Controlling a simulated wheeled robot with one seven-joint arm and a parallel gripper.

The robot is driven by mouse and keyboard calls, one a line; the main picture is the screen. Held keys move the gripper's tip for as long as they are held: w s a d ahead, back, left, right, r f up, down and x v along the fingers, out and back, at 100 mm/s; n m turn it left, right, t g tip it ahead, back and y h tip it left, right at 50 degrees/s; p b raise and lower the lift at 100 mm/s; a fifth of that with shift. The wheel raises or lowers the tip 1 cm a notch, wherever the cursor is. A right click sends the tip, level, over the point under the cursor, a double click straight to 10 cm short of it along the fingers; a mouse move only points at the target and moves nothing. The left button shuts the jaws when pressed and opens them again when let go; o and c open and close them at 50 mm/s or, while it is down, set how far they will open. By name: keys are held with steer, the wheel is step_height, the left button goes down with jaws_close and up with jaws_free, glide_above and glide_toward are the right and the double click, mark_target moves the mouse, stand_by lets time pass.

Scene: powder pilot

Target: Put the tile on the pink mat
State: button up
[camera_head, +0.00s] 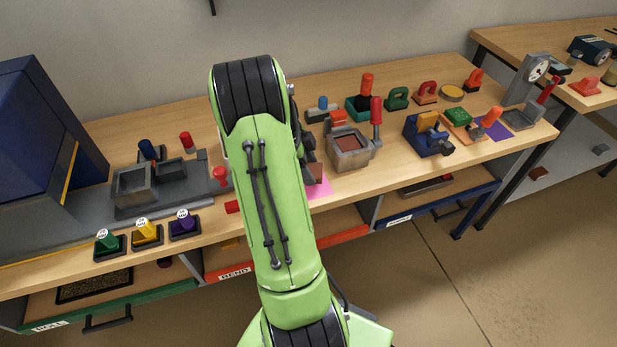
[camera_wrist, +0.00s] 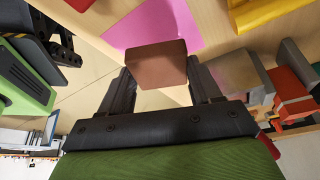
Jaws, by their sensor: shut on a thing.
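A brown square tile (camera_wrist: 158,64) is held between the two fingers of my gripper (camera_wrist: 160,82), which is shut on it. In the wrist view the tile overlaps the lower edge of the pink mat (camera_wrist: 150,24). I cannot tell whether it touches the mat or hangs above it. In the head view only a corner of the pink mat (camera_head: 319,188) shows beside my green arm. My arm hides the rest of the mat and most of the gripper there.
A grey box with a brown top (camera_head: 349,148) and a red-handled clamp (camera_head: 376,115) stand right of the mat. A red block (camera_head: 234,207) lies left of my arm near the bench's front edge. Several colored stamps (camera_head: 146,232) stand farther left. A blue vise (camera_head: 428,135) is farther right.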

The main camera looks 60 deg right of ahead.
step_height(320, 180, down, 3)
steer(key=shift+f, duration=0.15)
steer(key=shift+b, duration=0.35)
steer(key=shift+f, duration=0.2)
steer(key=o, duration=1.1)
steer(key=shift+r, duration=0.1)
